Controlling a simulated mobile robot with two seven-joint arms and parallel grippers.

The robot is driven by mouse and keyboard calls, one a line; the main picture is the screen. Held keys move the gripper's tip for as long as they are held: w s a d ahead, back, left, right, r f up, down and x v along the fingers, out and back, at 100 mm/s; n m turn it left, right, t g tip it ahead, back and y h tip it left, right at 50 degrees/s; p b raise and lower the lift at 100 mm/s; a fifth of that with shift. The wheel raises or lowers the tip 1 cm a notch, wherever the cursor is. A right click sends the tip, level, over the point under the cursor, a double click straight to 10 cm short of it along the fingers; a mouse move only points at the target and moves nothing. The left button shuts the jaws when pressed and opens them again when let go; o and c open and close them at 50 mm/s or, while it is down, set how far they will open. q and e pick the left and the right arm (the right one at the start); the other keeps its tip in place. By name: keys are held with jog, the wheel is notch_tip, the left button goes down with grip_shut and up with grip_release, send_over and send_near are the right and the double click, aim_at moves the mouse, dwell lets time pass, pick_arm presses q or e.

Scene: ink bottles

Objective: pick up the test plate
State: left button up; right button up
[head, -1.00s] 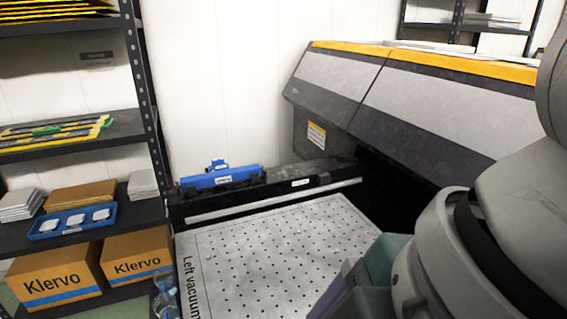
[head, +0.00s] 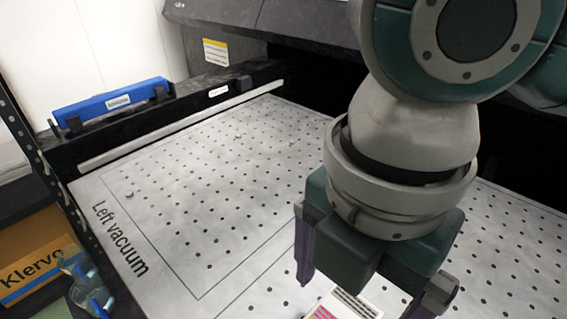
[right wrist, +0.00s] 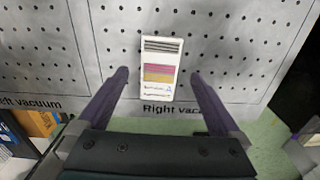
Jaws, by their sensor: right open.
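The test plate (right wrist: 161,68) is a flat white card with dark lines and pink and yellow bands. It lies on the perforated vacuum table (right wrist: 225,50), just above the "Right vacuum" label in the right wrist view. Its upper end shows at the bottom edge of the head view (head: 343,305), partly cut off. My right gripper (right wrist: 160,76) is open, pointing down, with one purple finger to each side of the plate in view. It also shows in the head view (head: 366,292). Neither finger is seen touching the plate. My left gripper is out of view.
A blue tool (head: 112,103) lies on the dark rail (head: 150,122) behind the table. The printer body (head: 240,25) stands at the back. Shelving with a Klervo box (head: 35,255) is at the left. The "Left vacuum" area of the table (head: 200,190) is clear.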

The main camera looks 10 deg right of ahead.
aim_at(341, 316)
notch_tip(341, 316, down, 4)
jog(key=shift+f+b, duration=0.15)
jog(key=shift+b, duration=0.2)
jog(key=c, duration=1.4)
